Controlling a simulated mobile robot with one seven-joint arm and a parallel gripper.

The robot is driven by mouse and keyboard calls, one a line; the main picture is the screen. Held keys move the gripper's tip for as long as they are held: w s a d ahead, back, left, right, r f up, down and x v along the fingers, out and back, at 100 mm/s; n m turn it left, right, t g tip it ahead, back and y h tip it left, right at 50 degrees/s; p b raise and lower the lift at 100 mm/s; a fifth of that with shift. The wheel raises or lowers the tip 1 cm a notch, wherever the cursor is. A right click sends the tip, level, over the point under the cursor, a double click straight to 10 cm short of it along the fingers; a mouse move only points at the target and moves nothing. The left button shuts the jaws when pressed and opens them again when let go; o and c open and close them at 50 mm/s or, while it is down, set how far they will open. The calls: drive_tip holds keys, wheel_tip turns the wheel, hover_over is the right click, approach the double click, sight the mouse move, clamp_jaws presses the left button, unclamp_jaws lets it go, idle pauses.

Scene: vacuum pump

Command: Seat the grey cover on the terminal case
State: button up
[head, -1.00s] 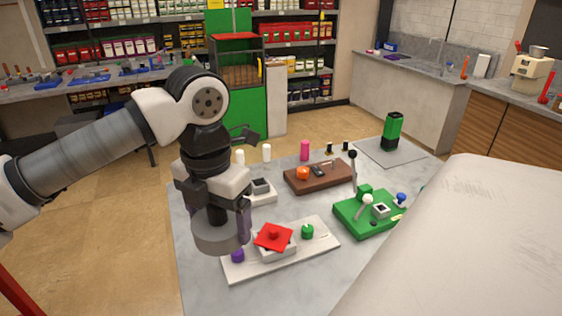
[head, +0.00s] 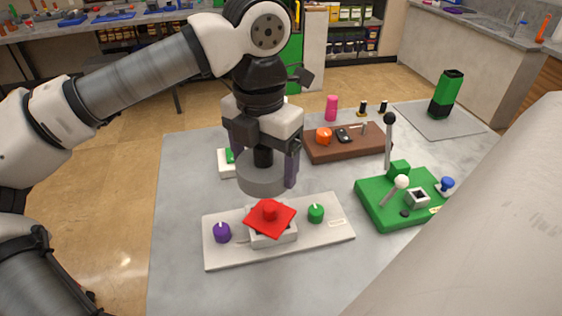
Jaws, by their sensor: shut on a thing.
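My gripper (head: 263,158) is shut on the dark knob of a round grey cover (head: 262,179), held level above the table. In the head view it appears just behind the white board (head: 335,232). On that board is a pale square case (head: 272,240) with an open top. A red square plate with a red knob (head: 270,216) lies askew on it, its corners overhanging the rim. I cannot tell for sure whether this is the terminal case. A small white block (head: 227,168) with a green part stands behind the grey cover, mostly hidden.
A purple knob (head: 222,232) and a green knob (head: 316,213) flank the case. A green base (head: 378,215) with upright levers stands right, a brown board (head: 346,150) behind. A green-black canister (head: 447,93) is at the back right. The grey table (head: 180,200) is clear at left.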

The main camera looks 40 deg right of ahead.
drive_tip(key=shift+w+d+f+b, duration=0.15)
drive_tip(key=shift+d+f+b, duration=0.25)
drive_tip(key=shift+f, duration=0.35)
drive_tip(key=b, duration=0.3)
hover_over(269, 208)
drive_tip(key=shift+f, duration=2.3)
drive_tip(key=shift+f+b, duration=0.45)
drive_tip(key=shift+f+b, duration=1.95)
drive_tip(key=shift+b, duration=0.2)
drive_tip(key=o, duration=0.9)
drive_tip(key=shift+o, duration=0.2)
drive_tip(key=shift+r, duration=0.15)
drive_tip(key=shift+r+p, duration=3.05)
drive_tip(key=shift+r, duration=1.3)
